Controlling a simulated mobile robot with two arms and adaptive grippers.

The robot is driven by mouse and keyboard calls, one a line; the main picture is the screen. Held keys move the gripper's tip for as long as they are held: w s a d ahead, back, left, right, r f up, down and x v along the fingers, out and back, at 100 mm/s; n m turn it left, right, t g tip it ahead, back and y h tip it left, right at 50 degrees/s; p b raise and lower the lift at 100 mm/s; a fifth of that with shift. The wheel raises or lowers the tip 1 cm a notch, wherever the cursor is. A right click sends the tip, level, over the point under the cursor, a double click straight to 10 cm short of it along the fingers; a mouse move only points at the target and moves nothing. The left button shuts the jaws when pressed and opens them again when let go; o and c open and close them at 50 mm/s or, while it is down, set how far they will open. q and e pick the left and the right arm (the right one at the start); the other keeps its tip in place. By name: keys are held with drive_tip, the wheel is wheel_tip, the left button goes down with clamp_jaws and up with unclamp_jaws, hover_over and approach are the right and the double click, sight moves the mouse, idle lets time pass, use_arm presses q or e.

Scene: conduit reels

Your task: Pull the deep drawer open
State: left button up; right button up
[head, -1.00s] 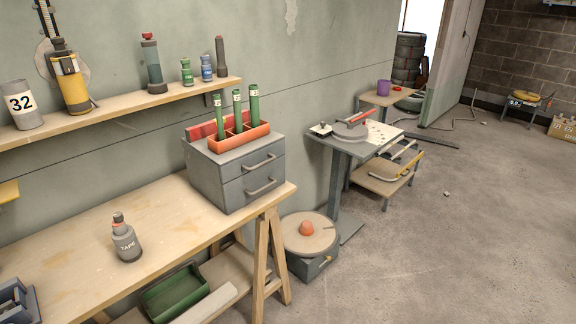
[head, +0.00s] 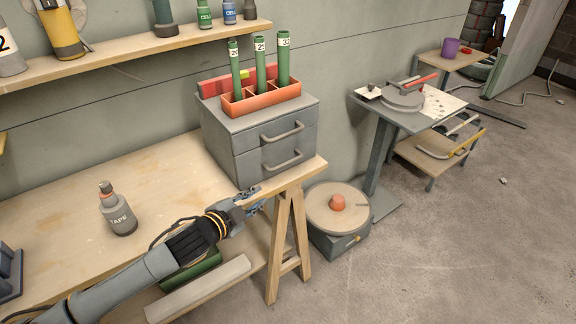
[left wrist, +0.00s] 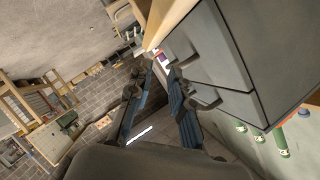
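A grey drawer unit (head: 222,150) stands on the workbench with two closed drawers, an upper one (head: 301,134) and a lower one (head: 258,172). Each has a bar handle, the upper handle (head: 283,133) and the lower handle (head: 284,162). My right gripper is out of view.
An orange caddy (head: 262,103) with green tubes sits on the unit. A bottle (head: 120,212) stands on the workbench (head: 60,232). The floor at right is mostly clear.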

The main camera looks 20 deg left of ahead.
sight(285, 165)
use_arm(q)
drive_tip(key=w+d, duration=0.1)
drive_tip(key=w, duration=0.3)
drive_tip(key=w+d+m+h, duration=0.1)
drive_tip(key=w, duration=0.4)
drive_tip(key=w+d+r+m, duration=0.1)
drive_tip(key=w+d, duration=0.1)
drive_tip(key=w, duration=0.3)
drive_tip(key=shift+w+d+t+p, duration=0.1)
drive_tip(key=shift+w+t+p, duration=0.1)
drive_tip(key=shift+t+p, duration=0.1)
clamp_jaws()
